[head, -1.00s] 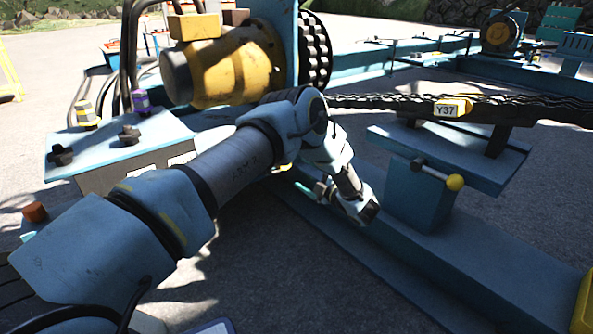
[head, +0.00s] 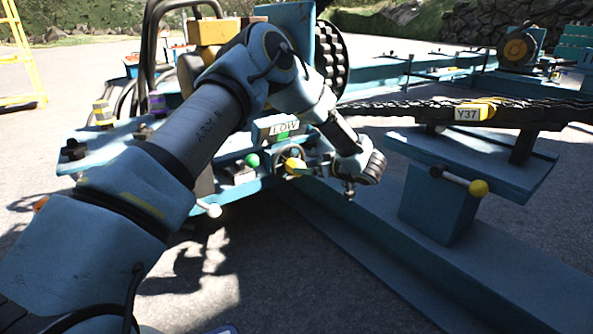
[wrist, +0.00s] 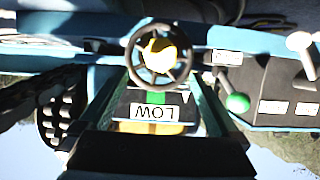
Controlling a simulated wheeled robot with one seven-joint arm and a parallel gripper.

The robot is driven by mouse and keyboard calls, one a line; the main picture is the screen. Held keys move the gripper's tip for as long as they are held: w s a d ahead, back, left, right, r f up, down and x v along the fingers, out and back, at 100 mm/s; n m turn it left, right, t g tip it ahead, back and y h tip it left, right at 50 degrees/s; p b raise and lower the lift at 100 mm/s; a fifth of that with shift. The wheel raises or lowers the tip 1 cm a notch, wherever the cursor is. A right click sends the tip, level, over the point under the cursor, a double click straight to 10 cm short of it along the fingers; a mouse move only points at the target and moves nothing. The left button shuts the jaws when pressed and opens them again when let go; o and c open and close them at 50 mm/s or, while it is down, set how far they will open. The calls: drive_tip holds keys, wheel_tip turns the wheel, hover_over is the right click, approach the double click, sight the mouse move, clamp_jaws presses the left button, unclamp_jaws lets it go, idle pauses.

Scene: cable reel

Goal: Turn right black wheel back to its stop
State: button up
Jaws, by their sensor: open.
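A black handwheel with a yellow centre (head: 296,164) sits on the front of the blue machine, below a sign reading LOW (head: 284,128). It faces the wrist view (wrist: 159,52) upright-side down, near the top middle, with the LOW sign (wrist: 153,112) and a green patch beneath it. My gripper (head: 350,189) is open, to the right of and a little below the wheel in the head view, apart from it. Its fingers are small and dark there. No second black wheel of this kind is clear beside it.
A green ball knob (head: 252,160) and a white-tipped lever (head: 209,209) are left of the wheel. A yellow-ended crank (head: 478,187) is on the blue stand at the right. Open ground lies in front.

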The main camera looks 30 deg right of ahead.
sight(300, 166)
drive_tip(key=b+x, duration=0.3)
drive_tip(key=x, duration=0.4)
drive_tip(key=shift+w+f, duration=0.1)
drive_tip(key=shift+f, duration=0.1)
drive_tip(key=shift+w+a, duration=0.1)
drive_tip(key=shift+w, duration=0.35)
clamp_jaws()
idle(0.3)
